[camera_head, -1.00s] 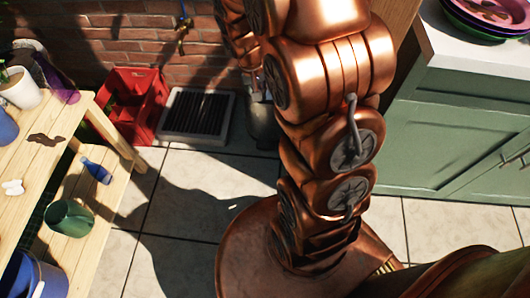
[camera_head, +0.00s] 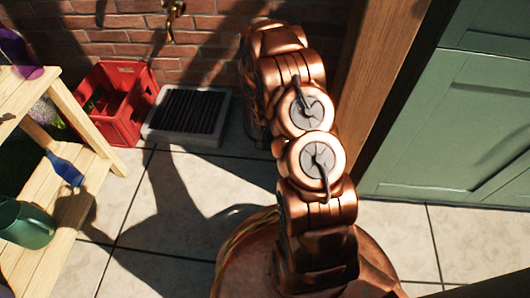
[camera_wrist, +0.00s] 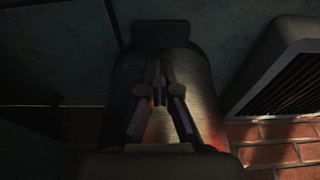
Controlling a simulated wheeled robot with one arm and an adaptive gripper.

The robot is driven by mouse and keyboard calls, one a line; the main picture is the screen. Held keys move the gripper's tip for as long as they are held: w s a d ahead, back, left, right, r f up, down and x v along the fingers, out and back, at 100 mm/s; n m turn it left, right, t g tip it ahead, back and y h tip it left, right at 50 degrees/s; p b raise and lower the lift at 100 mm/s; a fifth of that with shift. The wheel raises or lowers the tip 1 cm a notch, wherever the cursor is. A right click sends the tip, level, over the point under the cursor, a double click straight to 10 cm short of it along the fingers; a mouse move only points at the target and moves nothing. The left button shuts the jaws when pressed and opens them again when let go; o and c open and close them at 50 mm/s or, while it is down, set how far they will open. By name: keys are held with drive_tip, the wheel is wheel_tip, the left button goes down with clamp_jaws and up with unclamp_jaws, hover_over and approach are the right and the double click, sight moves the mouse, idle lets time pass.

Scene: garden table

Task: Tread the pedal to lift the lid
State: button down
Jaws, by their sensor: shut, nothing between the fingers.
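A metal pedal bin (camera_wrist: 207,90) shows in the wrist view behind my gripper, dim and shaded. A dark flat pedal (camera_wrist: 160,34) sticks out at its base, at the top of the picture. My gripper (camera_wrist: 157,76) is shut and empty, with its fingertips just below the pedal in the picture; I cannot tell whether they touch it. The lid is hidden or too dark to make out. In the head view my arm covers nearly all of the bin and hides my gripper.
A pale framed grate (camera_head: 188,114) lies on the floor left of my arm, with a red crate (camera_head: 112,103) beside it. A wooden shelf (camera_head: 92,125) stands at left, a green cabinet (camera_head: 445,125) at right. Brick wall (camera_head: 130,40) is behind. Tiled floor is open in front.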

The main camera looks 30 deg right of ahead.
sight(265, 146)
drive_tip(key=shift+x, duration=0.9)
drive_tip(key=shift+a+f, duration=0.1)
drive_tip(key=shift+f, duration=0.05)
drive_tip(key=shift+b+x, duration=1.15)
drive_tip(key=shift+x, duration=1.5)
drive_tip(key=shift+w+f, duration=0.15)
drive_tip(key=shift+f, duration=0.5)
drive_tip(key=shift+f, duration=0.1)
